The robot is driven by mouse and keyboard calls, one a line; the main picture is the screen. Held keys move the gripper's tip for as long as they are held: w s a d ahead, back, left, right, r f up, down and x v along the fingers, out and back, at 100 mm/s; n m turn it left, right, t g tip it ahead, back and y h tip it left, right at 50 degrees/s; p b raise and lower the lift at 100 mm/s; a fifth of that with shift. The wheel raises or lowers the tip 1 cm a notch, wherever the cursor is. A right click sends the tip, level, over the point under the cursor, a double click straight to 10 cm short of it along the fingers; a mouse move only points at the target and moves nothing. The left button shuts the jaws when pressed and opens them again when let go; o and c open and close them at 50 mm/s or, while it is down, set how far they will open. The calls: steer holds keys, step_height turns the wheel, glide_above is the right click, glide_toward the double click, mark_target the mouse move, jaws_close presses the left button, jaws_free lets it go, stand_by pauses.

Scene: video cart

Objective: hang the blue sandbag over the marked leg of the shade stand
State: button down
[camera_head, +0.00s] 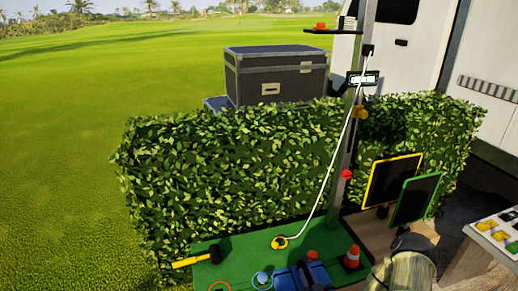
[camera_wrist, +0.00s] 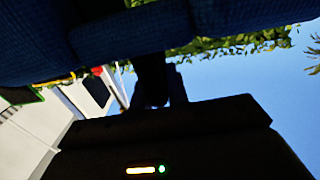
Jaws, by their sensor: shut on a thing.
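The blue sandbag (camera_wrist: 130,35) fills the top of the wrist view as dark blue padded cloth. My gripper (camera_wrist: 160,88) shows there as dark fingers against the bag, shut on it; the exact grip point is in shadow. In the head view, a blue bag-like shape (camera_head: 302,277) is at the bottom edge, over or on the green mat, partly cut off. My gripper cannot be made out clearly there. The upright pole (camera_head: 350,130), apparently the shade stand, rises behind it with yellow and red knobs. I cannot make out a marked leg.
A white cord (camera_head: 325,185) slants from the pole to a yellow ring. A hedge (camera_head: 220,180), framed panels (camera_head: 393,180) and a sorting tray (camera_head: 498,232) surround it.

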steer(key=s+r+m+h+p, duration=0.2)
steer(key=r+p, duration=0.9)
steer(key=p, duration=0.6)
steer(key=shift+s+a+r+h, duration=0.15)
steer(key=shift+s+r+h, duration=0.1)
steer(key=shift+s+h, duration=0.65)
steer(key=shift+t, duration=0.3)
stand_by(0.5)
steer(key=w+r, duration=0.4)
steer(key=r, duration=0.1)
steer(key=shift+w+r, duration=0.2)
steer(key=shift+w, duration=0.05)
steer(key=s+f, duration=0.4)
steer(key=f, duration=0.1)
steer(key=shift+s+f, duration=0.2)
steer(key=shift+s, duration=0.05)
stand_by(0.4)
stand_by(1.0)
